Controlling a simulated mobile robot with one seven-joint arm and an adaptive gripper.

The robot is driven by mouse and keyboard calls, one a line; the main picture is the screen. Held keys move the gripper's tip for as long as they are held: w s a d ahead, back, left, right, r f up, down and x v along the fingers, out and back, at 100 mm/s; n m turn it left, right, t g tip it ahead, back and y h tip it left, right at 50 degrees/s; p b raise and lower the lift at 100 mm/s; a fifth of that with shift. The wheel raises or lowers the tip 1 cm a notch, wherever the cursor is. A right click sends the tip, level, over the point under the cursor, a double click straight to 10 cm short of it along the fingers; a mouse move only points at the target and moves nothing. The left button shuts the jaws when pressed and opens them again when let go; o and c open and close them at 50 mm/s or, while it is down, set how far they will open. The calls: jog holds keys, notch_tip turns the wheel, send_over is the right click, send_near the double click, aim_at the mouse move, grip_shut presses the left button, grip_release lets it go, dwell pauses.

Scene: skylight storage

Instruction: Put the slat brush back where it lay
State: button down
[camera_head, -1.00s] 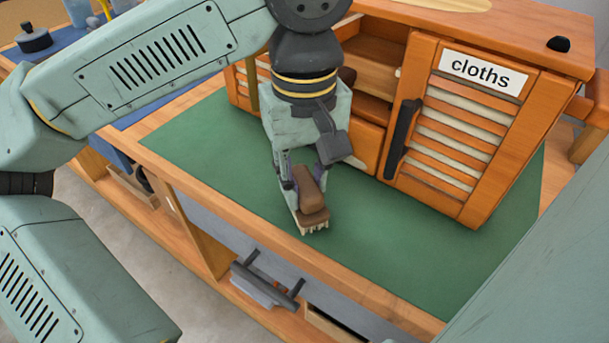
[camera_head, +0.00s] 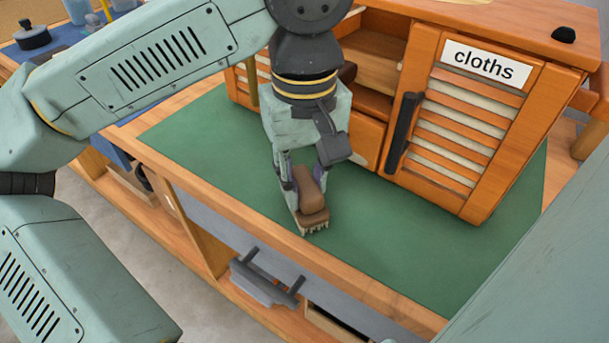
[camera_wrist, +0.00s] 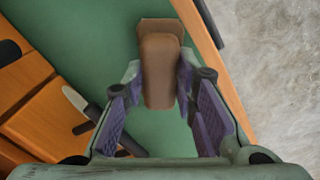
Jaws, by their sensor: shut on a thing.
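The slat brush (camera_head: 313,204) has a brown body and pale bristles along its lower end. My gripper (camera_head: 305,182) is shut on it and points down at the green mat (camera_head: 410,250), near the mat's front edge. In the wrist view the brush (camera_wrist: 159,75) sits between the purple finger pads of my gripper (camera_wrist: 160,95). The bristles are low over the mat; I cannot tell whether they touch it.
An open shelf (camera_head: 370,68) is left of the door, partly hidden by my arm. Green mat is free to the right. A black pot (camera_head: 33,36) stands far left.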

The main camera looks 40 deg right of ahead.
jog(key=shift+f, duration=0.1)
jog(key=c, duration=1.2)
grip_release()
jog(key=shift+r+p, duration=3)
jog(key=shift+r, duration=1.05)
notch_tip(320, 180, up, 12)
